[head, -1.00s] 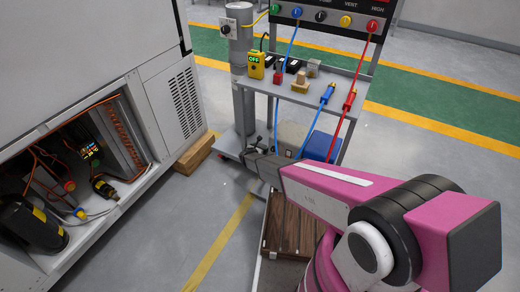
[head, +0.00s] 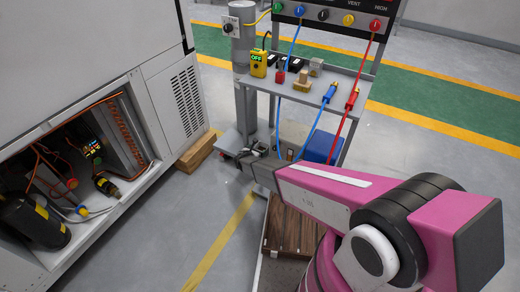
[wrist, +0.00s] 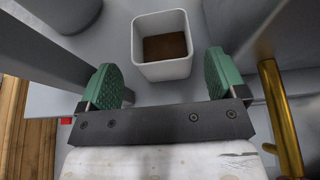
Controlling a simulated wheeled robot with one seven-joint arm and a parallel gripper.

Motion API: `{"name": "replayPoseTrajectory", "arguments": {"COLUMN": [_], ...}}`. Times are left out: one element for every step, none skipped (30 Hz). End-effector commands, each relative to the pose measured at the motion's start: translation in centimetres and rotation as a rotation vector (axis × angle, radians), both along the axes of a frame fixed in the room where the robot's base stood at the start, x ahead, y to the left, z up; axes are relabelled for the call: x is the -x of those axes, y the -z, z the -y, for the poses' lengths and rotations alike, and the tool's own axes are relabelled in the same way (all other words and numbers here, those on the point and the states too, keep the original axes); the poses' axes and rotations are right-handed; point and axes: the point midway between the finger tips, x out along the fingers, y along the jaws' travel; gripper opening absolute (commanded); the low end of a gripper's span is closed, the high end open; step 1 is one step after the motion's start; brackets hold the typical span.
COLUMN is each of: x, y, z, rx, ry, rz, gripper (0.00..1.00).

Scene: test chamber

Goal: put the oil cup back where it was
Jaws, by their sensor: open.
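The oil cup (wrist: 141,71) is a white, square, open-topped cup with brown contents, seen from above in the wrist view. It stands upright on a grey surface. My gripper (wrist: 160,66) is open, with its two green-padded fingers spread wide. The cup lies between and just beyond the fingertips, with a gap on each side, and nothing is held. In the head view, my gripper (head: 246,152) is low beside the trolley's post, small and partly hidden by my arm. I cannot make out the cup there.
A grey trolley (head: 345,85) carries a yellow meter (head: 258,64), small parts and hoses. A blue box (head: 320,147) sits low in it. A wooden block (head: 195,151) lies by the open cabinet (head: 170,140). A brass rod (wrist: 281,118) stands close right of my gripper.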

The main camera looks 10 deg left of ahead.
Motion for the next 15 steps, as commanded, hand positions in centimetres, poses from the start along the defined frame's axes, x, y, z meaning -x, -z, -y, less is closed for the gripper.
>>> {"name": "replayPoseTrajectory", "arguments": {"x": [1.1,1.6,2.1,2.4,2.8,3.2,3.4,3.6,3.8,4.0,4.1,4.1,4.2,4.2,4.2], "y": [-0.6,-0.8,-1.0,-1.1,-1.3,-1.4,-1.5,-1.6,-1.7,-1.7,-1.8,-1.8,-1.8,-1.8,-1.8], "z": [-0.3,-0.4,-0.6,-0.7,-0.9,-1.0,-1.1,-1.2,-1.3,-1.3,-1.4,-1.4,-1.4,-1.4,-1.5], "rx": [0.0,-0.001,0.0,0.0,0.001,0.001,0.001,0.001,0.0,0.0,0.0,0.0,0.0,0.0,0.0], "ry": [-0.002,-0.002,-0.001,-0.001,-0.001,-0.001,-0.001,-0.001,-0.001,-0.001,0.0,0.0,0.0,0.001,0.001], "rz": [-0.001,-0.001,0.0,0.0,0.0,0.0,0.0,0.0,0.0,0.0,0.0,0.0,0.0,0.0,0.0], "gripper": [0.9,0.9,0.9,0.9,0.9,0.9,0.9,0.9,0.9,0.9,0.9,0.9,0.9,0.9,0.9]}}
